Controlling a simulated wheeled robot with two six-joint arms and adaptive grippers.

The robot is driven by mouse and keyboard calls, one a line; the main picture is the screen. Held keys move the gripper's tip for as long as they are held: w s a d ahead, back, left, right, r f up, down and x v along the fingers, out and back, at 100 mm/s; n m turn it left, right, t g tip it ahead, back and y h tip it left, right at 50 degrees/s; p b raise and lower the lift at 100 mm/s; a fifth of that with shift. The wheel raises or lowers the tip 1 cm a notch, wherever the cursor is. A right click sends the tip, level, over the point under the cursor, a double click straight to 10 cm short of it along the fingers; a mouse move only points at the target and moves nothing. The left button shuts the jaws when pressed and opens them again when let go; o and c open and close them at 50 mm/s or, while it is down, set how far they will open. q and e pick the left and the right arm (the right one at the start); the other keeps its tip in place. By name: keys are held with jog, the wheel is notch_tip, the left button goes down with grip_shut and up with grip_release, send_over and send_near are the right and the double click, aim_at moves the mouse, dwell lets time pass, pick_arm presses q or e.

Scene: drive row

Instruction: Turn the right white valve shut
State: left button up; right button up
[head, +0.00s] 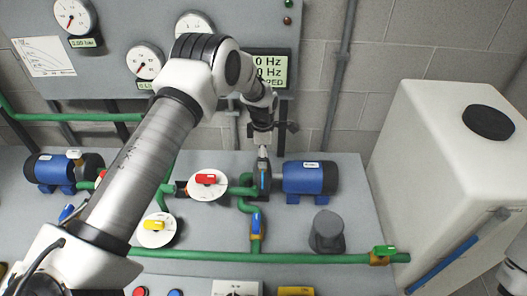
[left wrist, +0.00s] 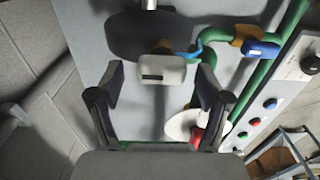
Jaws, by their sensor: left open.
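The white valve handle (left wrist: 172,72), a pale block with a dark slot, shows between my left fingertips in the left wrist view, in front of a large dark round part. My left gripper (left wrist: 160,76) is open, with one finger on each side of the handle; I cannot tell whether either touches it. In the head view my left gripper (head: 265,146) reaches down just left of the right blue motor (head: 312,179), and it hides most of the handle there. My right gripper is out of view.
A red valve on a white disc (head: 208,185) sits left of the gripper, and a yellow one (head: 156,231) is nearer. A blue valve (head: 257,224) is on the green piping.

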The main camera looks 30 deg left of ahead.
pick_arm(q)
jog(key=shift+s+d+r, duration=0.1)
jog(key=shift+s, duration=0.05)
jog(key=shift+c, duration=0.3)
jog(key=c, duration=1.1)
jog(key=shift+m, duration=0.4)
jog(key=m, duration=0.1)
jog(key=m+b, duration=0.1)
jog(key=shift+f+m+b, duration=0.2)
jog(key=shift+m+b, duration=0.1)
jog(key=m+b, duration=0.1)
jog(key=m, duration=0.4)
jog(key=m+b, duration=0.1)
jog(key=m, duration=0.4)
jog(key=m+b, duration=0.1)
jog(key=m, duration=0.3)
jog(key=shift+m, duration=0.3)
jog(key=shift+r, duration=0.1)
